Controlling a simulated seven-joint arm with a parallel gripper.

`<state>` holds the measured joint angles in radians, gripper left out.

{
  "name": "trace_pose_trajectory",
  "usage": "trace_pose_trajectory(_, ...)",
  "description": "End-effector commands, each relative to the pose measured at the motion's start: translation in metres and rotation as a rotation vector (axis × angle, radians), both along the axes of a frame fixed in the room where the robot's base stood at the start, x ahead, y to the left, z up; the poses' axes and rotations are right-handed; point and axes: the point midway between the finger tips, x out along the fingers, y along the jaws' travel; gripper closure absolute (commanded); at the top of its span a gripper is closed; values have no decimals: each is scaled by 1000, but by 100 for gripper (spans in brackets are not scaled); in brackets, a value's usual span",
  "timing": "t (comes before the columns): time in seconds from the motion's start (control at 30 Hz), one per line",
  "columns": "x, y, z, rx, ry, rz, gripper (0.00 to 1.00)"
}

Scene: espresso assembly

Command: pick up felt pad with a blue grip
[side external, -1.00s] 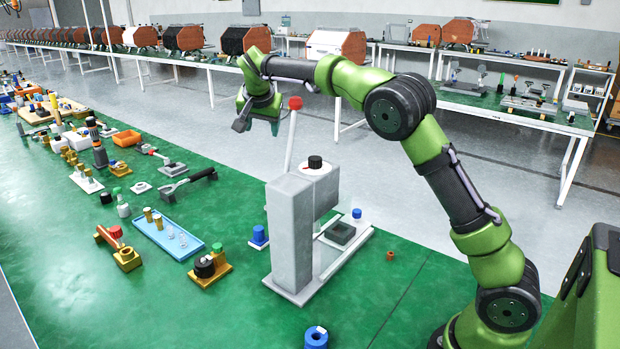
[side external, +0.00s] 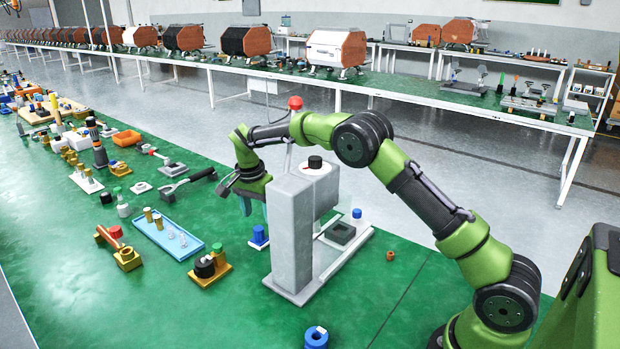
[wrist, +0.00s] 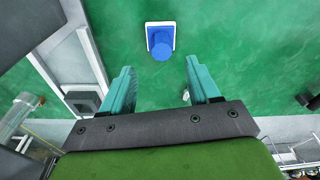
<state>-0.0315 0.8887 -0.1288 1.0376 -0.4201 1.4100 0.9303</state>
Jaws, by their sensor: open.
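The felt pad with a blue grip (side external: 258,238) stands on the green table left of the grey press. In the wrist view the pad (wrist: 160,42) shows a blue round grip over a pale square base, ahead of the fingertips and roughly centred between them. My gripper (side external: 256,208) is above the pad in the side view, pointing down, with its teal fingers apart. In the wrist view my gripper (wrist: 157,76) is open, with nothing between the fingers.
The grey press (side external: 290,230), with a red-tipped lever (side external: 295,103), stands close right of the gripper. A blue tray (side external: 167,235) and a gold stand with a black knob (side external: 208,268) lie to the left.

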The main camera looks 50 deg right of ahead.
Motion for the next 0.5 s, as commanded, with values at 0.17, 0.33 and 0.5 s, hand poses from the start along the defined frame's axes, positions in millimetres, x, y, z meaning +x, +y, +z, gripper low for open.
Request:
trace_pose_trajectory(0.17, 0, -1, -12, -1, 0, -1, 39)
trace_pose_trajectory(0.33, 2, 2, -35, 0, 3, 0, 39)
trace_pose_trajectory(0.5, 3, 0, -57, -1, 0, 0, 39)
